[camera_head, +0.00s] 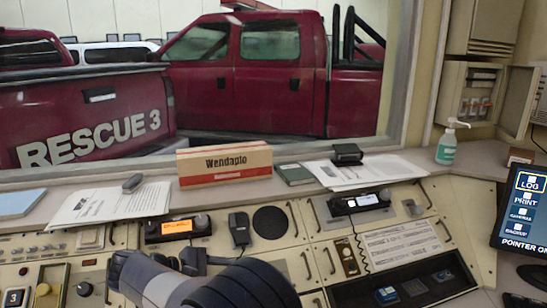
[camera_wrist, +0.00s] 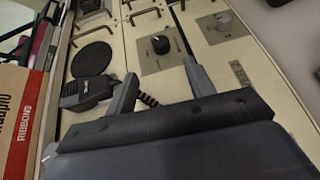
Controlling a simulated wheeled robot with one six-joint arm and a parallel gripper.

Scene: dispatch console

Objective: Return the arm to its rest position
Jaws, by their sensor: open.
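My arm (camera_head: 165,278) shows at the bottom left of the head view, low over the slanted console panel, with a pale link and dark joints. In the wrist view my gripper (camera_wrist: 160,78) has its two grey fingers spread apart.
A red and cream box (camera_head: 225,164) stands on the ledge, also at the left of the wrist view (camera_wrist: 18,110). A round speaker (camera_head: 270,220) and a radio (camera_head: 178,227) are on the panel. A sanitizer bottle (camera_head: 447,146) and a screen (camera_head: 523,205) are at the right.

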